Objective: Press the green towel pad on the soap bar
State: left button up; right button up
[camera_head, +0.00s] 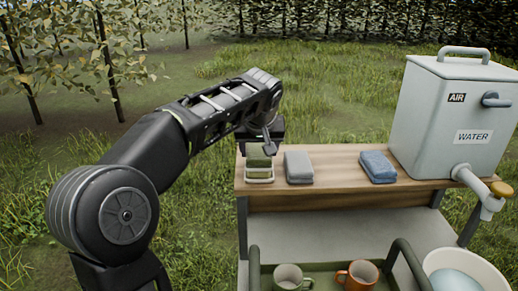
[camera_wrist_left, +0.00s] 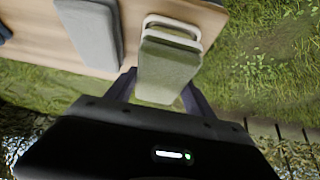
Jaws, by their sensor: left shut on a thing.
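My left gripper (camera_head: 262,145) is shut on the green towel pad (camera_head: 259,161) at the left end of the wooden shelf. In the left wrist view the green pad (camera_wrist_left: 167,72) sits between the two dark fingers. A white, rounded, rim-like piece (camera_head: 260,180) shows at the pad's near edge in the head view; it also shows beyond the pad in the left wrist view (camera_wrist_left: 174,27). I cannot tell whether this is the soap bar or its dish, nor whether the pad touches it. My right gripper is not in view.
A grey pad (camera_head: 299,167) lies close to the right of the green one, and a blue pad (camera_head: 378,167) lies farther right. A water tank (camera_head: 450,115) stands at the right end. Below are two mugs (camera_head: 288,277) (camera_head: 358,276) in a green tray and a white basin (camera_head: 440,257).

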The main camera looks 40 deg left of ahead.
aim_at(259, 148)
pick_arm(q)
jog(key=shift+r+p, duration=2.65)
jog(key=shift+r, duration=0.8)
